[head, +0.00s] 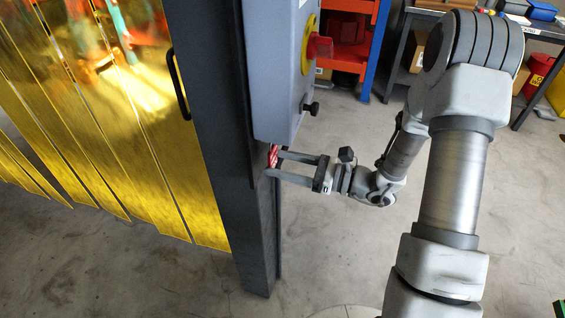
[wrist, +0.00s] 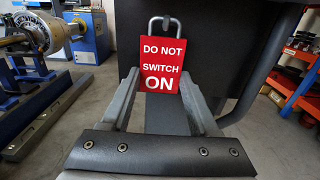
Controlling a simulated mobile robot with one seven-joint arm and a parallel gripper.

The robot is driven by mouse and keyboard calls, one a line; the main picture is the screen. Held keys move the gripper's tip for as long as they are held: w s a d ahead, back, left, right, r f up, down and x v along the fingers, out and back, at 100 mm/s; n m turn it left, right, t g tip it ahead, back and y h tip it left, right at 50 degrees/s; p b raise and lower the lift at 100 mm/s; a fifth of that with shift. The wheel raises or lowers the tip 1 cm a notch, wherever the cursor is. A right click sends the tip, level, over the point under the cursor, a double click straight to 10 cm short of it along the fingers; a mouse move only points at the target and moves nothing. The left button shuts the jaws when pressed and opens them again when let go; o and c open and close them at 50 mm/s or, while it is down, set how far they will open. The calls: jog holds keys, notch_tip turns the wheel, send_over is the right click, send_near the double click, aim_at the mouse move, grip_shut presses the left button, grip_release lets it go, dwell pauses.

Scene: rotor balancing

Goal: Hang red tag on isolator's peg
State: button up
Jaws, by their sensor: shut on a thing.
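The red tag (wrist: 161,66) reads "DO NOT SWITCH ON" and has a metal loop at its top. My gripper (wrist: 160,80) is shut on it, with the tag upright between the fingertips. In the head view my gripper (head: 273,164) is beside the dark post, just below the isolator box, and only a red-and-white sliver of the tag (head: 272,156) shows. The isolator (head: 277,75) is a grey box with a red switch (head: 319,46) on a yellow disc. Its black peg (head: 310,109) sticks out low on the front, above and right of the fingertips. Nothing hangs on the peg.
The dark post (head: 235,150) carries the box. A yellow strip curtain (head: 110,120) hangs to its left. An orange-and-blue shelf (head: 350,40) and a workbench (head: 405,50) stand behind. Open concrete floor (head: 330,230) lies below my gripper.

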jog(key=o, duration=1.3)
jog(key=shift+o, duration=0.2)
jog(key=v, duration=1.7)
jog(key=s+a+r+n+g+h+p, duration=0.2)
jog(key=s+a+r+n+g+h, duration=0.55)
jog(key=s+r+n, duration=0.35)
jog(key=s+d+r+n+t+h+p, duration=0.1)
jog(key=d+r+n+t+h+p, duration=0.1)
jog(key=r+n+t+h, duration=0.5)
notch_tip(320, 180, up, 3)
jog(key=d+n+h, duration=0.1)
jog(key=n+h, duration=0.1)
jog(key=n, duration=0.2)
jog(key=shift+s+d+h+p, duration=0.3)
jog(key=shift+s+h+p, duration=0.05)
jog(key=shift+s, duration=0.05)
jog(key=shift+f, duration=0.1)
